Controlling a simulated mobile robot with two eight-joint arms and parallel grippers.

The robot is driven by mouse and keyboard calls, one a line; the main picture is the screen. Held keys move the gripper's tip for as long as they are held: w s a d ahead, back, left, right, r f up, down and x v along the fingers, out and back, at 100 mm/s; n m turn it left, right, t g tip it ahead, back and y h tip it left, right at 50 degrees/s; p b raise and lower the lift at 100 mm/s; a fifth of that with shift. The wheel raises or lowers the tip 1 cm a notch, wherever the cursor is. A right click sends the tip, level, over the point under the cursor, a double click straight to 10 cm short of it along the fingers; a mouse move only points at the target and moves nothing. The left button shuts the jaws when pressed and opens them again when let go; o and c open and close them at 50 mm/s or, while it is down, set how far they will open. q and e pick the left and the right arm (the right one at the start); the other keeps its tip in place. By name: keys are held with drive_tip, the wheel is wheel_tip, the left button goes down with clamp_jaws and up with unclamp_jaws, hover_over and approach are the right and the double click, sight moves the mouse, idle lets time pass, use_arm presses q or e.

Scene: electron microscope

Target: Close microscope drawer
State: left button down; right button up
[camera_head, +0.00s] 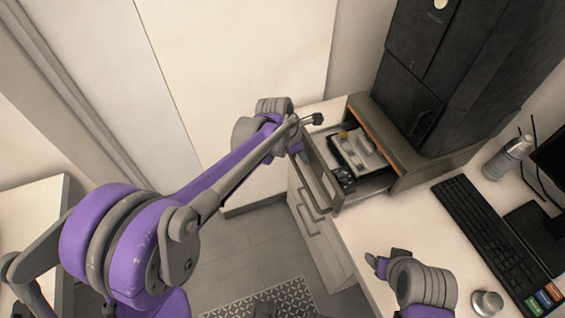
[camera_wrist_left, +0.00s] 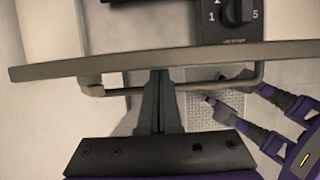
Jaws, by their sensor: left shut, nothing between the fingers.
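The microscope drawer (camera_head: 332,198) is pulled out of the grey housing at the microscope's base, and its inside shows. Its front panel with a bar handle (camera_head: 309,187) faces left. My left gripper (camera_head: 302,150) is at this front, partly hidden by its own arm. In the left wrist view, its fingers (camera_wrist_left: 159,78) are shut and empty. They cross the drawer handle (camera_wrist_left: 130,91), with the tips at the drawer front (camera_wrist_left: 200,58); contact is not clear. My right gripper (camera_head: 377,263) is over the desk at lower right; its finger gap is not clear.
The drawer holds a box with a black dial (camera_wrist_left: 235,12). The dark microscope (camera_head: 420,80) stands behind it. A keyboard (camera_head: 490,240), a bottle (camera_head: 508,158) and a small metal cup (camera_head: 487,302) are on the right. Open floor lies left of the desk.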

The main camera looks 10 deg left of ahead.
sight(358, 144)
use_arm(q)
drive_tip(key=w+d, duration=0.3)
drive_tip(key=d, duration=0.2)
drive_tip(key=w+d, duration=0.3)
drive_tip(key=d, duration=0.1)
drive_tip(key=w+d+p, duration=0.1)
drive_tip(key=w+d, duration=0.3)
drive_tip(key=d, duration=0.1)
drive_tip(key=shift+d, duration=0.45)
